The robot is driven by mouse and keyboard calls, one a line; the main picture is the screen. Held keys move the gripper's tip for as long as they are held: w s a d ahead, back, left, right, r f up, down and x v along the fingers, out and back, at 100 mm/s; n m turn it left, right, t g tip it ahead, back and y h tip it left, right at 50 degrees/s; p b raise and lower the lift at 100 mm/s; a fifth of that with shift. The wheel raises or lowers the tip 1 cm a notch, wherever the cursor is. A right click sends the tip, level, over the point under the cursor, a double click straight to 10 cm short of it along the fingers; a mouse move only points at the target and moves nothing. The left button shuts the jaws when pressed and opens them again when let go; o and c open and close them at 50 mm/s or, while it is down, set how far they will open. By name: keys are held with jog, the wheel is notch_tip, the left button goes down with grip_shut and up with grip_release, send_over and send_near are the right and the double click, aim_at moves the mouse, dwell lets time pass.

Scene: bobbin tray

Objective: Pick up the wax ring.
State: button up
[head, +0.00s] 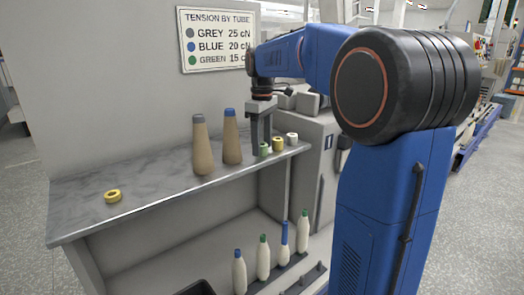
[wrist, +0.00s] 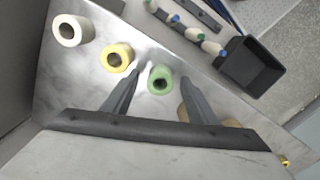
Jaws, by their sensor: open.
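A yellow ring, which looks like the wax ring (head: 112,196), lies flat on the left part of the grey counter (head: 150,188). A small yellow bit of what seems to be the same ring (wrist: 285,161) shows at the right edge of the wrist view. My gripper (head: 262,150) points down over the right end of the counter, far from that ring. In the wrist view its open fingers (wrist: 162,77) stand either side of a green roll (wrist: 160,79); I cannot tell whether they touch it. Nothing is seen held.
A yellow roll (head: 278,144) and a white roll (head: 292,139) stand right of the green one. Two tall brown cones, grey-tipped (head: 202,150) and blue-tipped (head: 232,142), stand between my gripper and the ring. Several white bobbins (head: 263,262) stand below. The counter around the ring is clear.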

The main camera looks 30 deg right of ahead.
jog(key=shift+f, duration=0.45)
jog(key=c, duration=1.1)
jog(key=shift+r, duration=0.1)
